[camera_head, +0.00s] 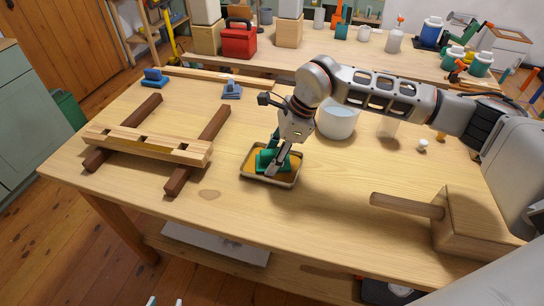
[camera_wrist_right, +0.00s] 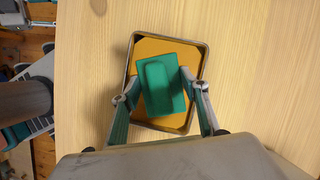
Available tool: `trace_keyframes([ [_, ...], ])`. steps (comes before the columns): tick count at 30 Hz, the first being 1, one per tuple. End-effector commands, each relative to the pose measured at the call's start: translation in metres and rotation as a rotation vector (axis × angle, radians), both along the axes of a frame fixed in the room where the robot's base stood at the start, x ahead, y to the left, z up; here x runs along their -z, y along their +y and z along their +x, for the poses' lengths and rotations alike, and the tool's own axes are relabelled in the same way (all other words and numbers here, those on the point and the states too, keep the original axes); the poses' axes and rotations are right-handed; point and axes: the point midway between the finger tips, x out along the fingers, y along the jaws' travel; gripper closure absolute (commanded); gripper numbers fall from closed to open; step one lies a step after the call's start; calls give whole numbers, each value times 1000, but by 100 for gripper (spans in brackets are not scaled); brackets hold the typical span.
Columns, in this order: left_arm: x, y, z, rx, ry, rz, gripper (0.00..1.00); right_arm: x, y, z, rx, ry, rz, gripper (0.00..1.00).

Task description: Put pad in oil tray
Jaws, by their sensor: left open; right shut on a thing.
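The green pad (camera_wrist_right: 163,88) has a raised rounded grip on top. My right gripper (camera_wrist_right: 163,90) is shut on it, one finger at each side. The pad is over the oil tray (camera_wrist_right: 201,66), within its rim in the right wrist view. The tray is shallow and rectangular, with an amber floor. In the head view the pad (camera_head: 262,160) is low at the tray (camera_head: 270,181), partly hidden by my right gripper (camera_head: 274,163). I cannot tell whether it touches the floor. Only the tips of my left gripper (camera_head: 165,301) show, apart and empty, at the bottom edge.
A wooden beam (camera_head: 148,144) lies across two dark brown bars left of the tray. Two blue tools (camera_head: 231,90) lie behind. A white pot (camera_head: 336,121) stands behind my right arm, and a large mallet (camera_head: 470,222) lies at right. The tabletop in front of the tray is clear.

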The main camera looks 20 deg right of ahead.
Motion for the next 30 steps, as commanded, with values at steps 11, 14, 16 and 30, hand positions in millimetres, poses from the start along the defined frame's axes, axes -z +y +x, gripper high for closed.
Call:
trace_keyframes([
  [11, 0, 0, 0, 0, 0, 1, 59, 3, 0, 0, 0, 1, 0, 48],
  [14, 0, 0, 0, 0, 0, 1, 59, 3, 0, 0, 0, 1, 0, 48],
  [16, 0, 0, 1, 0, -1, 1, 59, 2, 0, 0, 0, 0, 0, 48],
  [30, -5, 0, 2, -1, -4, -4, 59, -66, -26, -6, 2, -5, 0, 48],
])
